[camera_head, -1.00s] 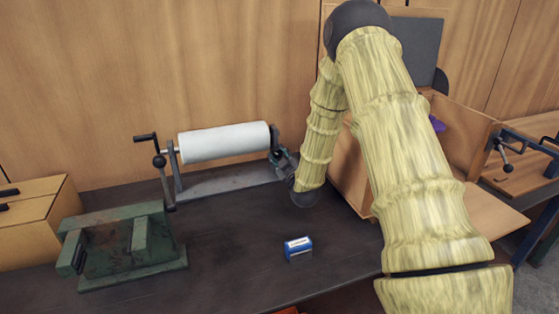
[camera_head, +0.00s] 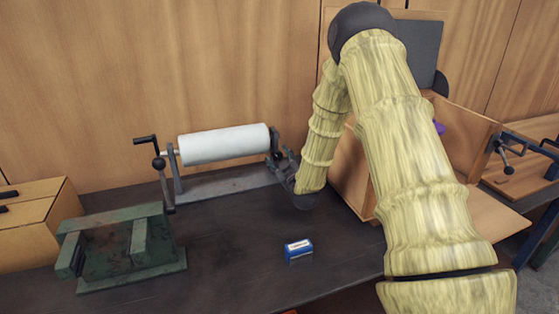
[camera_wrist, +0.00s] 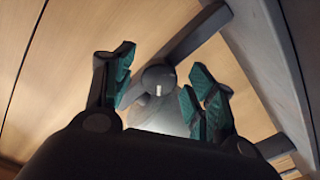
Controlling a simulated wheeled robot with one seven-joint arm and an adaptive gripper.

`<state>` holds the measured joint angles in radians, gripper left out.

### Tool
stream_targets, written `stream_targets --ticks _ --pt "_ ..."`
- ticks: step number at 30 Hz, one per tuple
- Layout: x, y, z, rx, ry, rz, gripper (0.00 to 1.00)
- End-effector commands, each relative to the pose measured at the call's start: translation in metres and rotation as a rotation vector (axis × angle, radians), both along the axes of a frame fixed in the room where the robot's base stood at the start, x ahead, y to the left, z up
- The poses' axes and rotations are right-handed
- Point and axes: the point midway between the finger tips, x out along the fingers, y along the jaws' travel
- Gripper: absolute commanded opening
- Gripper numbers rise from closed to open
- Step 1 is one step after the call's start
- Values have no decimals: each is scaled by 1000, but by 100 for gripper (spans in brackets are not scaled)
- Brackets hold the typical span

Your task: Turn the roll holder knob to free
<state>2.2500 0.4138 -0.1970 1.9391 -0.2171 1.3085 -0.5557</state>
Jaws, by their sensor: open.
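The roll holder (camera_head: 225,184) stands on the dark bench, with a white roll (camera_head: 225,143) lying across it. In the wrist view its knob (camera_wrist: 158,78) is a dark round disc with a short white mark that looks roughly upright. The pale roll end (camera_wrist: 163,120) shows behind it. My gripper (camera_head: 284,164) is at the right end of the roll. In the wrist view my gripper (camera_wrist: 165,72) is open, with one teal-padded finger on each side of the knob. Gaps show between the pads and the knob; I cannot judge the depth.
A crank handle (camera_head: 158,161) is at the roll's left end. A green metal block (camera_head: 125,245) and a small blue box (camera_head: 298,249) sit on the bench in front. A wooden box (camera_head: 352,178) stands close to the right of my gripper.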

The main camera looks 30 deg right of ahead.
Motion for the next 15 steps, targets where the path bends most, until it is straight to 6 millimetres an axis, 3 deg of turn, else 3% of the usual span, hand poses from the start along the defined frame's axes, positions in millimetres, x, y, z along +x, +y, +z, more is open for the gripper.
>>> stream_targets --ticks 8,15 --pt "-8 2 0 0 0 0 56" --pt "-45 11 -1 1 2 0 56"
